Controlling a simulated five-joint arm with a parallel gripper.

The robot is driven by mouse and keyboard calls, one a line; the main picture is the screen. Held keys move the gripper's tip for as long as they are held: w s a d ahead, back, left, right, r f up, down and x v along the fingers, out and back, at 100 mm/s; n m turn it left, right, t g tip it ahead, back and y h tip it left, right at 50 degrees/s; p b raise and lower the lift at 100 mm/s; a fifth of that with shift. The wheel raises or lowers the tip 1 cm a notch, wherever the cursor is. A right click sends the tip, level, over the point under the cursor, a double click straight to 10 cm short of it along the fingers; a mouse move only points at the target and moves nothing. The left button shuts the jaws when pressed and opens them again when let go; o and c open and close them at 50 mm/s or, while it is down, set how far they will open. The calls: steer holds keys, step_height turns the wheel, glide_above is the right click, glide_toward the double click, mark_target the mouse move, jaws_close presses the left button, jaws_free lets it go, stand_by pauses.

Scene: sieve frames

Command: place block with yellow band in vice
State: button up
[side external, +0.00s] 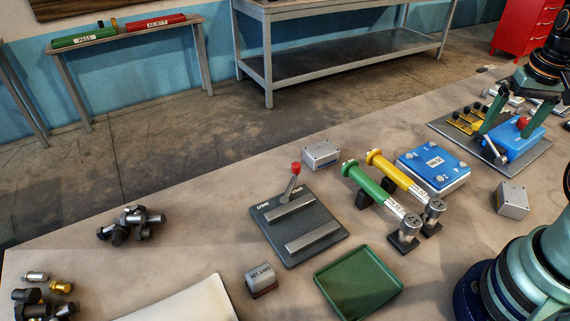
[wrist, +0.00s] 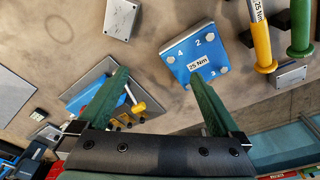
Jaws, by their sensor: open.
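My gripper (side external: 508,130) is open at the right of the side external view, its green fingers above or beside a blue block (side external: 520,146) with a red knob. Contact cannot be told. In the wrist view my gripper (wrist: 160,76) has its fingers wide apart with nothing held between them. A dark plate with two parallel grey bars (side external: 312,234), a red-knobbed lever and OPEN/SHUT lettering looks like the vice. The space between its bars is empty. I cannot make out a block with a yellow band for certain in either view.
A blue 25 Nm plate (side external: 433,163) with numbered bolts, green (side external: 370,184) and yellow (side external: 390,172) handled tools, and grey blocks (side external: 320,154) (side external: 512,201) crowd the right half. A green tray (side external: 357,285) and GRIT 120 block (side external: 262,279) are nearer. The table's left is clearer.

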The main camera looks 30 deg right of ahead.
mark_target(516, 195)
steer(key=s+d+f+m+g+y, duration=0.1)
steer(key=s+d+f+m, duration=0.25)
steer(key=s+d, duration=0.35)
steer(key=shift+s+a+f, duration=0.1)
steer(key=shift+a+f, duration=0.2)
steer(key=shift+f, duration=1.7)
steer(key=shift+s+a+f, duration=0.15)
steer(key=shift+a+f, duration=0.15)
steer(key=shift+f, duration=1.7)
steer(key=shift+s+a+f, duration=0.1)
steer(key=shift+a+f, duration=0.2)
steer(key=shift+f, duration=1.7)
jaws_close()
